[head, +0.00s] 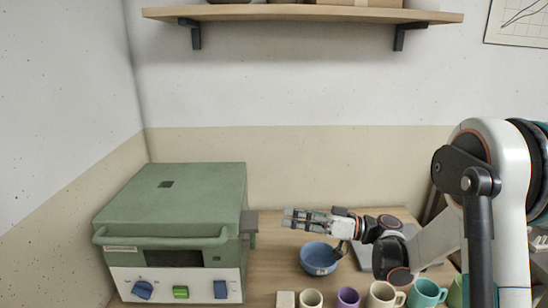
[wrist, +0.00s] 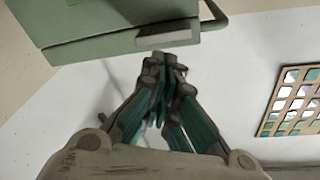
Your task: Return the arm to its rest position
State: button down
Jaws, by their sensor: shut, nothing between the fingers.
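My gripper (head: 290,218) is raised above the table in the head view and points left, toward the side of the green kiln-like box. Its fingers are together and hold nothing. In the wrist view my gripper (wrist: 162,62) also shows its fingertips meeting, with the green box's edge beyond them. My arm reaches in from the right side of the head view.
The green box (head: 175,200) stands at left. A blue bowl (head: 318,262) sits below my gripper. Along the front are a cream mug (head: 311,299), a purple cup (head: 348,297), a beige mug (head: 382,294) and a teal mug (head: 425,293). A shelf (head: 300,14) hangs above.

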jog(key=s+m+t+h, duration=0.2)
jog(key=s+m+h, duration=0.5)
jog(key=s+h, duration=0.25)
jog(key=s+d+f+m+t+h, duration=0.1)
jog(key=s+d+m+h, duration=0.3)
jog(key=s+d+h, duration=0.5)
jog(key=s+d+t, duration=0.1)
jog(key=s+d, duration=0.3)
jog(key=s, duration=0.2)
jog(key=shift+s+d+f+t+h, duration=0.3)
jog(key=shift+s+f+h, duration=0.05)
